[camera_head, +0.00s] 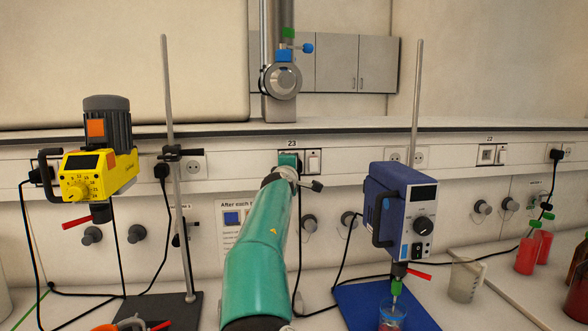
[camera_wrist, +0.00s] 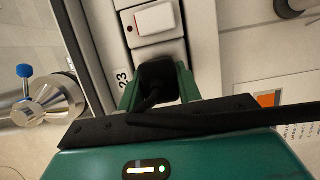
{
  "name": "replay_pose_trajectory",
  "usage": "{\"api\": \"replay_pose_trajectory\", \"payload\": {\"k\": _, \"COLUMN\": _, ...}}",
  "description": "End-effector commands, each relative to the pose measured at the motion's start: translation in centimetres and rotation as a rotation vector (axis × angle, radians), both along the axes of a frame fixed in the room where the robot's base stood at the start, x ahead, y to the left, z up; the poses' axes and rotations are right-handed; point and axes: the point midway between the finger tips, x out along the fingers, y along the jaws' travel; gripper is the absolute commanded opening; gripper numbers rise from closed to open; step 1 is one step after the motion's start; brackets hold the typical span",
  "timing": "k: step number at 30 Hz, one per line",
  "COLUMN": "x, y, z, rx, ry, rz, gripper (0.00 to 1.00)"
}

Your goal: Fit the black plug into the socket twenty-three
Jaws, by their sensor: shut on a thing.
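The socket under the label 23 (camera_head: 292,142) is on the wall panel, straight ahead of my arm. My gripper (camera_head: 289,160) is at this socket and covers most of it in the head view. In the wrist view my gripper's green fingers (camera_wrist: 158,82) are shut on the black plug (camera_wrist: 157,73), one on each side, with its cable bending back toward the palm. The plug is at the socket position beside the label 23, below the white switch (camera_wrist: 155,19). The socket face is hidden behind the plug, and I cannot tell how deep the plug sits.
A yellow stirrer (camera_head: 98,175) on a stand is at left. A blue stirrer (camera_head: 400,212) stands right of my arm, above a beaker (camera_head: 392,315). Another beaker (camera_head: 464,280) and red bottles (camera_head: 527,252) are further right. Black cables hang along the wall.

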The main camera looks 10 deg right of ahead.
Motion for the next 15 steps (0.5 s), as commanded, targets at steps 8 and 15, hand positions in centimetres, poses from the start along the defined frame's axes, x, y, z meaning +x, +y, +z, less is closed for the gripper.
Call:
{"api": "replay_pose_trajectory", "payload": {"k": 8, "x": 0.56, "y": -0.05, "z": 0.02, "rx": 0.001, "ry": 0.000, "rz": 0.000, "gripper": 0.03}}
{"api": "replay_pose_trajectory", "payload": {"k": 15, "x": 0.73, "y": -0.06, "z": 0.04, "rx": 0.001, "ry": 0.000, "rz": -0.001, "gripper": 0.03}}
